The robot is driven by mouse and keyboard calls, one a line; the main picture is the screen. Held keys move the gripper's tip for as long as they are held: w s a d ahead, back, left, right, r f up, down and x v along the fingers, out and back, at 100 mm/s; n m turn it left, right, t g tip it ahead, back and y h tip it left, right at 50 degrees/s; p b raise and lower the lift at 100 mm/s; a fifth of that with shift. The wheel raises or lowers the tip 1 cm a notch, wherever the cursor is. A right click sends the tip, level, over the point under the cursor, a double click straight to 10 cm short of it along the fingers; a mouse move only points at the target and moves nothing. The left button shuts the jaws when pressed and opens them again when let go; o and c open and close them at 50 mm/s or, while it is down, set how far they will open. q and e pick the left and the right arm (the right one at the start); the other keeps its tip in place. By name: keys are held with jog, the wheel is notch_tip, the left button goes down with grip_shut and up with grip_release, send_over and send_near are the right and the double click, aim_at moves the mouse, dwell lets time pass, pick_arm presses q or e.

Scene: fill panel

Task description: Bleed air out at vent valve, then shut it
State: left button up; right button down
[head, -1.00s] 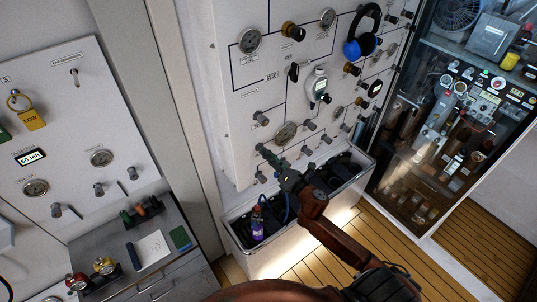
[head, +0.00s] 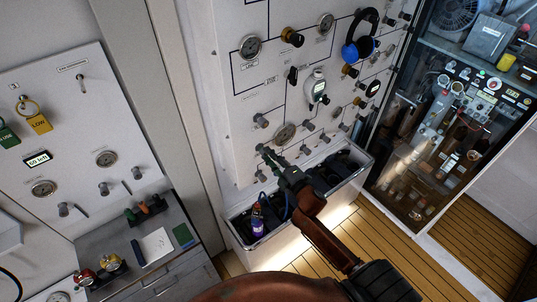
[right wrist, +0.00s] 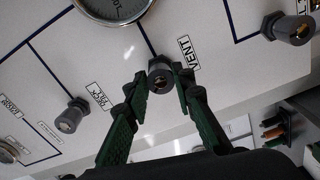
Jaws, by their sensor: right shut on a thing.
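In the head view my right gripper (head: 266,155) reaches the lower part of the panel (head: 232,125) and covers the knob there. A round gauge (head: 285,133) is just above it; a gauge (right wrist: 115,6) also shows at the top of the wrist view. My left gripper is not in view.
Other knobs flank the vent valve, one at left (right wrist: 70,118) and one at right (right wrist: 290,28). An open bin (head: 240,243) with a purple bottle (head: 258,222) stands below the panel. A side panel (head: 75,130) is at left.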

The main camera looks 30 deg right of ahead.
jog(key=shift+f+m+p, duration=0.1)
jog(key=shift+m+p, duration=1.5)
jog(key=shift+m, duration=1.9)
jog(key=c, duration=1.6)
grip_release()
jog(key=shift+s, duration=0.1)
jog(key=s, duration=0.8)
jog(key=s+d, duration=0.1)
jog(key=s, duration=0.3)
